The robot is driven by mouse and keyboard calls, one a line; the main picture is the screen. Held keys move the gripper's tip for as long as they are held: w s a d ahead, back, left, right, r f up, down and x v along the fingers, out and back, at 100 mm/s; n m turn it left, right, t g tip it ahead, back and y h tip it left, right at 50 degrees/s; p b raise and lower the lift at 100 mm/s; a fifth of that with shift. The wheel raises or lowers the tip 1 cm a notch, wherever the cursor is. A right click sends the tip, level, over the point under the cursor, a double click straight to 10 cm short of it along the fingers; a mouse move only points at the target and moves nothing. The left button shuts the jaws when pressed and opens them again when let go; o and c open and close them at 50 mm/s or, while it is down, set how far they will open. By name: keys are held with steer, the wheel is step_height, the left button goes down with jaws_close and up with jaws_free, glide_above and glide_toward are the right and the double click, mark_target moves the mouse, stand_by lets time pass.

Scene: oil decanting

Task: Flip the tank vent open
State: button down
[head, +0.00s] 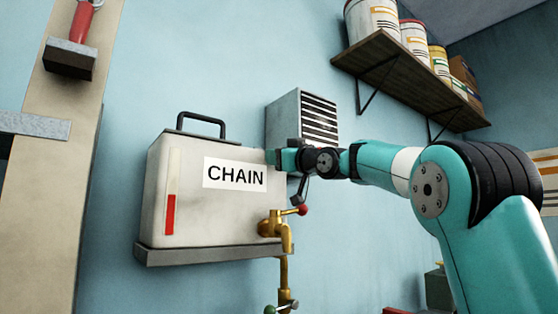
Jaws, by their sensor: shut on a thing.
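The cream tank (190,220) labelled CHAIN stands on a grey wall shelf, with a black handle on top and a red level strip on its front. A brass tap (272,226) with a red-knobbed lever is at its lower right. My gripper (273,158) is at the tank's upper right corner, reaching in from the right. It is shut on a small part there, which appears to be the tank vent. The jaws and wrist hide most of the vent, so I cannot tell its angle.
A louvred grey box (303,117) is on the wall just behind my gripper. A wooden shelf (405,68) with several cans is at the upper right. A brass pipe with a green-knobbed valve (283,306) runs below the tap. A post with a red-handled tool (72,55) stands at left.

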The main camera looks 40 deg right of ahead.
steer(key=c, duration=0.7)
jaws_free()
steer(key=shift+b+v, duration=3.8)
steer(key=shift+v, duration=4.9)
steer(key=shift+a+r, duration=0.1)
steer(key=shift+a, duration=0.1)
